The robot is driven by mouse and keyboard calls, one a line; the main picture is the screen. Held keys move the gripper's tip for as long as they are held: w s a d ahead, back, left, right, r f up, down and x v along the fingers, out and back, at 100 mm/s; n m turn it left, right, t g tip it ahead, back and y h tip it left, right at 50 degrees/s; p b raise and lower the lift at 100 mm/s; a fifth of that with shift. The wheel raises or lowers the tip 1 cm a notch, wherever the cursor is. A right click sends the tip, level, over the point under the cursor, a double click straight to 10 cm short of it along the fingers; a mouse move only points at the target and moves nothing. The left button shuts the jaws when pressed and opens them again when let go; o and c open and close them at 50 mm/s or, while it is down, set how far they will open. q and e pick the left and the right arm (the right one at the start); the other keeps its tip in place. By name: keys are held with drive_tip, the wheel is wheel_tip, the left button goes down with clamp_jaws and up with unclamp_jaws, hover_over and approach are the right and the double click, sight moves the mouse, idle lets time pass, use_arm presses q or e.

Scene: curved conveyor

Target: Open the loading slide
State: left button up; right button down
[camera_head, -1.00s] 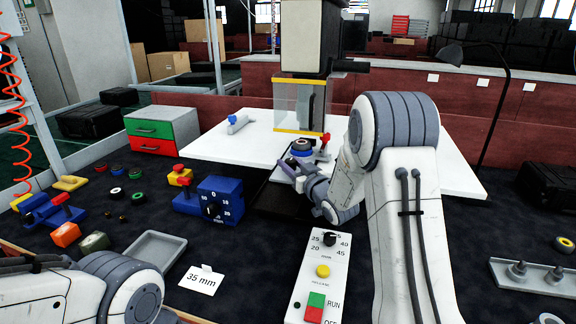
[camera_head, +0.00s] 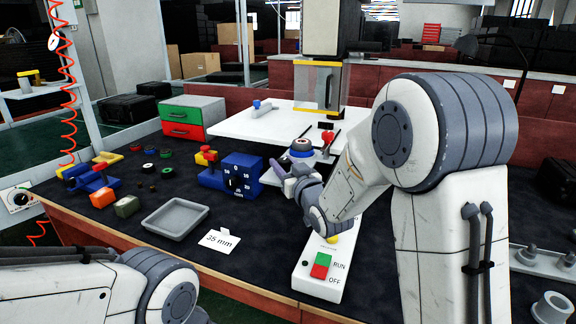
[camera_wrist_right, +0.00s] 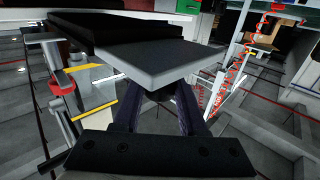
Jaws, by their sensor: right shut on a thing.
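The loading slide shows in the head view as dark rails (camera_head: 329,148) and a light plate below the press guard. My right gripper (camera_head: 285,178) is at the slide's near end. In the right wrist view, a grey plate edge (camera_wrist_right: 165,66) lies at the tips of my right gripper's dark fingers (camera_wrist_right: 158,88), which are shut on it. My arm hides part of the slide. My left arm enters at lower left, its gripper out of frame.
The press (camera_head: 318,85) stands behind the slide on a white table (camera_head: 250,126). A blue dial box (camera_head: 243,172) is close to the gripper's left. A control panel (camera_head: 318,285) lies below my right arm. A grey tray (camera_head: 178,218) and a 35 mm card (camera_head: 218,240) are left.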

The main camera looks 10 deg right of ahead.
drive_tip(key=shift+d, duration=0.2)
drive_tip(key=shift+c, duration=2.3)
unclamp_jaws()
drive_tip(key=shift+s, duration=0.1)
drive_tip(key=shift+a, duration=0.15)
drive_tip(key=shift+s, duration=0.1)
drive_tip(key=s+d+b, duration=0.2)
drive_tip(key=s+b, duration=0.3)
drive_tip(key=s, duration=0.5)
